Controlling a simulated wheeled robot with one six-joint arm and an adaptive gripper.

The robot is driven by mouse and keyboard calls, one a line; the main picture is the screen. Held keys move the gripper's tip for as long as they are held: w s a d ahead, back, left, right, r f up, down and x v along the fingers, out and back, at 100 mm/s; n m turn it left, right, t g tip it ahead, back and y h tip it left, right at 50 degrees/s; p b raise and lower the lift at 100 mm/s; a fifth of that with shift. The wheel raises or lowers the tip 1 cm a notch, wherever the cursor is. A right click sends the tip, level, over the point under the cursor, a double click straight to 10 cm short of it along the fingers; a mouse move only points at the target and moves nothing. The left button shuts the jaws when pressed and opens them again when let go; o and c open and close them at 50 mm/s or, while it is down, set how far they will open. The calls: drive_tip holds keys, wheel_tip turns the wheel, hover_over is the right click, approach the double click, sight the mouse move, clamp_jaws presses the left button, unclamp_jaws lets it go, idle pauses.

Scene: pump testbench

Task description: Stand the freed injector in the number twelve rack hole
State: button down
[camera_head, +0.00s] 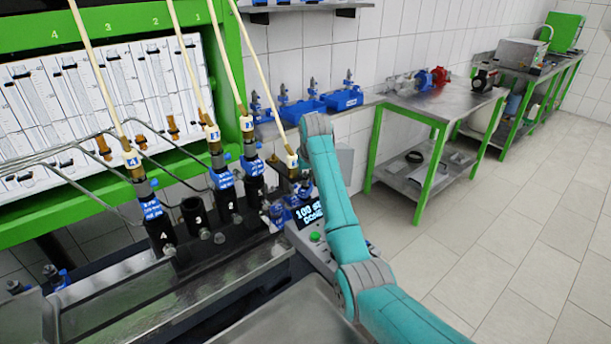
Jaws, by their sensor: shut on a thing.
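My teal arm rises from the lower right to beside the test stand, and its upper end hides what lies behind it. I cannot make out my gripper's fingers or anything between them. The black holder block (215,242) has a row of numbered sleeves. Sleeve three (193,212) is open at the top and empty. Blue-labelled injectors stand upright in other sleeves: one at four (150,205), and two further right (222,178) and (252,167). Which injector is the freed one is unclear. No rack hole marked twelve is legible.
Cream hoses and bent metal pipes (95,135) crowd the space above the holder. A small display (308,214) sits right of it. Blue trays with upright blue-topped parts (342,99) stand on a wall ledge behind. Green-legged benches (440,108) stand further back; the right floor is clear.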

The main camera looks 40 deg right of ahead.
drive_tip(key=c, duration=1.2)
unclamp_jaws()
drive_tip(key=shift+v, duration=5.5)
